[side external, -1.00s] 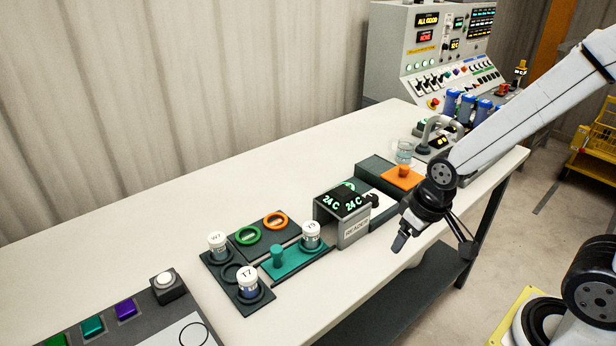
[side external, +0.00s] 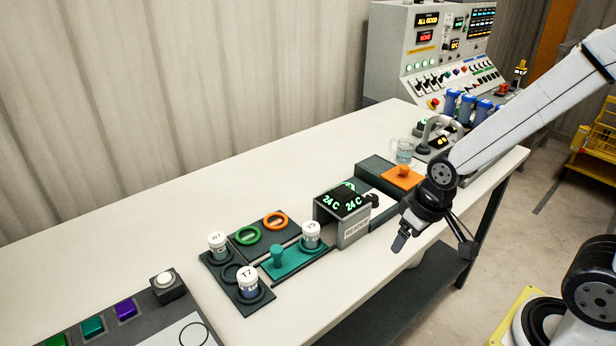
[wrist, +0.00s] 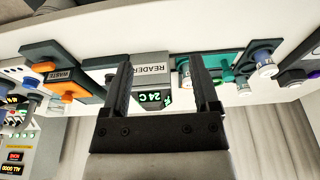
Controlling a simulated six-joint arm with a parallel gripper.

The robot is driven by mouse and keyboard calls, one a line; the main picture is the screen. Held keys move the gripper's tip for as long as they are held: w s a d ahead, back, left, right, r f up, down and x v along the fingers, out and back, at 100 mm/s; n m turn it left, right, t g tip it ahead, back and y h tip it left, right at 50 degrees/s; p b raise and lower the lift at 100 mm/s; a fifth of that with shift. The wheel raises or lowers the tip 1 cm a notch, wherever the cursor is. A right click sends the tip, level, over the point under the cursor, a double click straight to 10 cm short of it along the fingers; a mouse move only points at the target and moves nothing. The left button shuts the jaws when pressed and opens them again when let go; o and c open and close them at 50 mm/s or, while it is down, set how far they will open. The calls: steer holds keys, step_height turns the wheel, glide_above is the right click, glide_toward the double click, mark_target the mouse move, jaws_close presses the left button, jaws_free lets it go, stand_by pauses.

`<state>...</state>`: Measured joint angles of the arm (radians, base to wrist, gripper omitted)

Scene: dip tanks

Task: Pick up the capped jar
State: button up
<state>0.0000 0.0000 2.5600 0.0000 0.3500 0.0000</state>
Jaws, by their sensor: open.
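Several small white-capped jars stand at the near left part of the bench in the side view. One jar labelled T7 (side external: 248,281) stands upright in a dark holder nearest the front. A second jar, W7 (side external: 217,245), stands in the holder behind it. A third capped jar (side external: 311,234) stands by the teal plate (side external: 286,263). My gripper (side external: 400,243) is open and empty, apart from the jars, to the right of the reader by the bench's front edge. In the wrist view my gripper (wrist: 163,80) shows its fingers spread, with the jars off to the right.
The reader (side external: 353,230), showing 24 C, stands between my gripper and the jars. An orange piece (side external: 402,177), a glass beaker (side external: 403,152) and a tap-like handle (side external: 436,128) are behind. A button box (side external: 167,286) is at left. The bench's back left is clear.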

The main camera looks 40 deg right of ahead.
steer(key=o, duration=0.3)
steer(key=shift+w, duration=0.1)
steer(key=m+g, duration=0.2)
steer(key=m, duration=1.5)
glide_above(311, 226)
steer(key=f, duration=0.4)
steer(key=shift+s, duration=0.4)
steer(key=shift+w+a+f+m+g, duration=0.1)
steer(key=shift+w+f+m+g, duration=0.2)
steer(key=shift+w+m, duration=0.15)
steer(key=shift+f, duration=1.3)
